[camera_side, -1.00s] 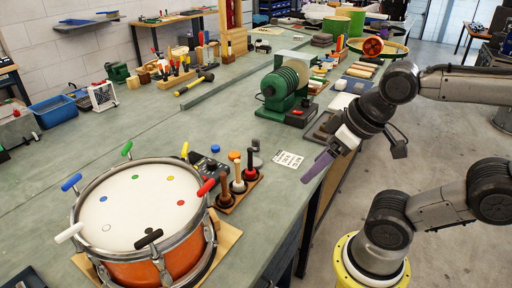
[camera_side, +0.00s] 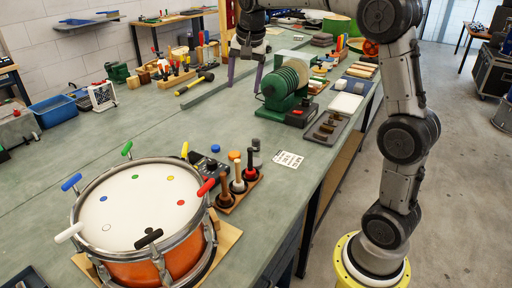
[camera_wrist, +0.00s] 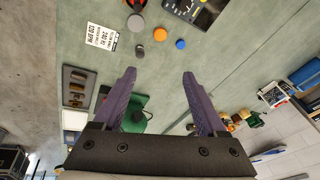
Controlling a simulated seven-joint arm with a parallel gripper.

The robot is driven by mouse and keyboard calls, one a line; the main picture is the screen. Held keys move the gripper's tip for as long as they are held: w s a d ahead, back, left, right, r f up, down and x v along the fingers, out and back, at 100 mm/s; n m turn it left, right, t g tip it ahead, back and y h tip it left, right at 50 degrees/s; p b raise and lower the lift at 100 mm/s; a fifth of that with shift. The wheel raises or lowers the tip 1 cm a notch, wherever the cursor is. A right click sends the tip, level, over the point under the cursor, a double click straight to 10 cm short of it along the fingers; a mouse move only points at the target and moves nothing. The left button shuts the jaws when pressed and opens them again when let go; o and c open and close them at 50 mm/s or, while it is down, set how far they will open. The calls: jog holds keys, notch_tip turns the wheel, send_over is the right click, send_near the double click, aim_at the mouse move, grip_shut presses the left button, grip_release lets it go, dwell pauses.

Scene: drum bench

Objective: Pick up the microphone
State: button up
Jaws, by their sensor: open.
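I cannot make out a microphone for sure. A small dark grey piece (camera_side: 256,143) stands on the bench behind the mallet rack. It may be the microphone, but it is too small to tell; it also shows in the wrist view (camera_wrist: 139,50). A grey round disc (camera_side: 257,158) is beside it. My gripper (camera_side: 245,82) has its purple fingers apart and pointing down, over the far bench left of the green machine. In the wrist view my gripper (camera_wrist: 159,73) is empty, and the small grey piece lies beyond the fingertips.
The green machine (camera_side: 285,85) with stacked discs stands close to my gripper and shows partly behind a finger in the wrist view (camera_wrist: 133,112). An orange drum (camera_side: 140,215), mallet rack (camera_side: 238,186) and printed card (camera_side: 288,159) are nearer the camera. The bench's left middle is clear.

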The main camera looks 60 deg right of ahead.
jog(key=w+d+f+m+g, duration=0.2)
jog(key=w+d+f, duration=0.3)
jog(key=d+f, duration=0.35)
send_near(256, 139)
jog(key=shift+g+y, duration=0.3)
jog(key=shift+g, duration=0.1)
jog(key=f, duration=0.5)
jog(key=shift+w+d, duration=0.3)
jog(key=shift+w+d+f, duration=0.1)
jog(key=shift+d+f, duration=0.05)
jog(key=shift+f, duration=0.75)
jog(key=shift+d+f, duration=0.2)
jog(key=shift+f, duration=0.7)
jog(key=shift+w+d+f, duration=0.1)
jog(key=shift+d+f, duration=0.05)
jog(key=shift+f, duration=0.75)
grip_shut()
